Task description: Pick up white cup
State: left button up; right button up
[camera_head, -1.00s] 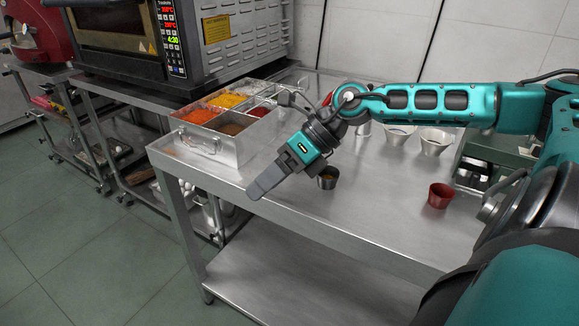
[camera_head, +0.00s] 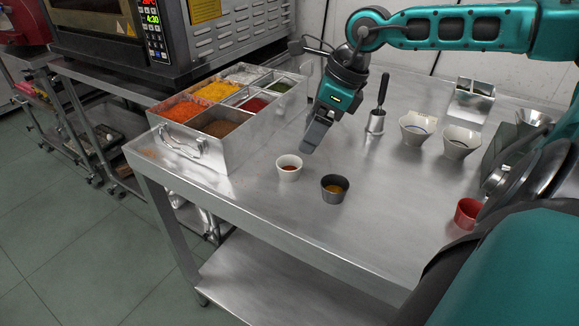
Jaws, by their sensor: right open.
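A small white cup (camera_head: 289,168) with reddish-brown contents stands upright on the steel table, left of a dark grey cup (camera_head: 334,188). My right gripper (camera_head: 308,149) hangs just above and behind the white cup, its fingers pointing down and toward it. It is apart from the cup and holds nothing; from this side its fingers overlap, so the gap between them is hidden. My left gripper is out of view.
A metal spice tray (camera_head: 222,143) stands left of the gripper. Two white bowls (camera_head: 416,128) and a handled steel tool (camera_head: 377,118) stand behind. A red cup (camera_head: 467,213) is at right. The table front (camera_head: 280,222) is clear.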

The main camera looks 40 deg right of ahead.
aim_at(289, 163)
jog(key=shift+w+x, duration=0.15)
jog(key=shift+x, duration=2.55)
jog(key=shift+w+x, duration=0.15)
jog(key=shift+x, duration=2.55)
jog(key=shift+a+r, duration=0.1)
jog(key=shift+c, duration=0.5)
jog(key=c, duration=0.9)
